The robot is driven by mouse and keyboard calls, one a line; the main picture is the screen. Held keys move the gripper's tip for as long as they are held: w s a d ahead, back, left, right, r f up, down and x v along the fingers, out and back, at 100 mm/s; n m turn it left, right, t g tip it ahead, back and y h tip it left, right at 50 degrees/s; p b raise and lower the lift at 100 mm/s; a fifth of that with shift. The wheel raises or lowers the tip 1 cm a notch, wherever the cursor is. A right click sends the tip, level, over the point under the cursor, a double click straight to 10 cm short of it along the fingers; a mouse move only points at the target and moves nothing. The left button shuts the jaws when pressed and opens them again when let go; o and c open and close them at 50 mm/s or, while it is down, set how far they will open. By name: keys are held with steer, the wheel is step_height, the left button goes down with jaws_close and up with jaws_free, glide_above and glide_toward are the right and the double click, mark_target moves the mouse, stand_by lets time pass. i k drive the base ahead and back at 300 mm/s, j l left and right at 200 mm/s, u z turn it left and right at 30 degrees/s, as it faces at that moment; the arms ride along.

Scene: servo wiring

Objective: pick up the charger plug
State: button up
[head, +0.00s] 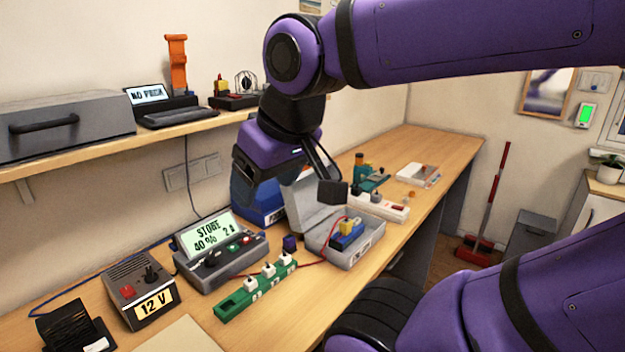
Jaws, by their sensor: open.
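Several white plugs (268,271) stand in a green power strip (233,304) on the bench in the head view. I cannot tell which, if any, is the charger plug. A charger (246,258) with a "STORE 40% 2A" display is behind and left of the strip. A small dark purple piece (289,243) sits just behind the strip. My gripper (288,192) is open, above the bench behind the strip, with its fingers spread and nothing seen between them. It is apart from the plugs and hides part of a blue box.
An open grey case (369,250) holds a blue battery with a yellow connector, right of the strip; a red wire runs beside it. A "12 V" supply (139,293) stands left. A white strip (384,208) lies farther back. A shelf (120,146) overhangs the bench's left.

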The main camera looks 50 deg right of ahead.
mark_target(345, 225)
steer(key=k+l, duration=0.1)
steer(key=l, duration=0.25)
steer(key=k+l, duration=0.1)
steer(key=l, duration=0.25)
steer(key=k+l, duration=0.1)
steer(key=l, duration=0.25)
steer(key=k+l, duration=0.1)
steer(key=l, duration=0.25)
steer(key=z, duration=0.05)
